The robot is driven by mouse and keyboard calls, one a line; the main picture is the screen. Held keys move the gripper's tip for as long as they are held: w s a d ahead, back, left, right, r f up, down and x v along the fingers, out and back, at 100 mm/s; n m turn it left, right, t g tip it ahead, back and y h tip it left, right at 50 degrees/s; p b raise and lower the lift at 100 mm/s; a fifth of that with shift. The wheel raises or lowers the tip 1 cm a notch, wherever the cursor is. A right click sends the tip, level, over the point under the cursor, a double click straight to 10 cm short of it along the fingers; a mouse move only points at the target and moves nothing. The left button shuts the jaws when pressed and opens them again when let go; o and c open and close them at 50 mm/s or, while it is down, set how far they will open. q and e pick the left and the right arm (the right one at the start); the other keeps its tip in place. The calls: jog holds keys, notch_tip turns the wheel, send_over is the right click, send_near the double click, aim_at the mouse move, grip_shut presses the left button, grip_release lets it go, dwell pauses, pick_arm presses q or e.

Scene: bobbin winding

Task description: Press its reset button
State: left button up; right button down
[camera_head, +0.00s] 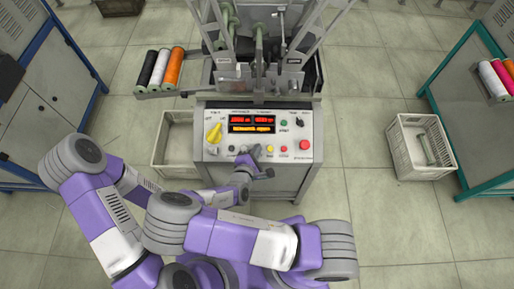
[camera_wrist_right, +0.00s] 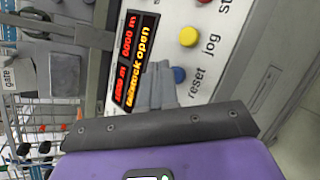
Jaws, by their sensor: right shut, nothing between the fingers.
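The winder's control panel (camera_head: 215,120) faces me in the head view. In the right wrist view its blue reset button (camera_wrist_right: 179,75), with the word "reset" beside it, is partly in view at the fingers' right edge. My right gripper (camera_head: 255,152) is at the lower button row in the head view. Its grey fingers (camera_wrist_right: 160,68) are shut and empty, close beside the blue button in the wrist view; whether they touch the panel I cannot tell. In the head view the gripper covers part of the button row. My left gripper does not show.
A yellow jog button (camera_wrist_right: 188,36) sits near the blue one. A lit display (camera_wrist_right: 135,60) is on its other side, its amber text ending in "open". A large red button (camera_head: 305,145) and a yellow knob (camera_head: 214,133) flank the panel. A crate (camera_head: 402,150) stands right.

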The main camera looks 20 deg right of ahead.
jog(key=shift+w+f, duration=0.1)
jog(key=shift+f, duration=0.15)
jog(key=shift+w+d+f, duration=0.1)
jog(key=shift+w+f, duration=0.05)
jog(key=shift+f, duration=0.2)
dwell(0.6)
jog(key=shift+r, duration=0.1)
jog(key=shift+s+r+p, duration=0.35)
jog(key=shift+r+p, duration=0.35)
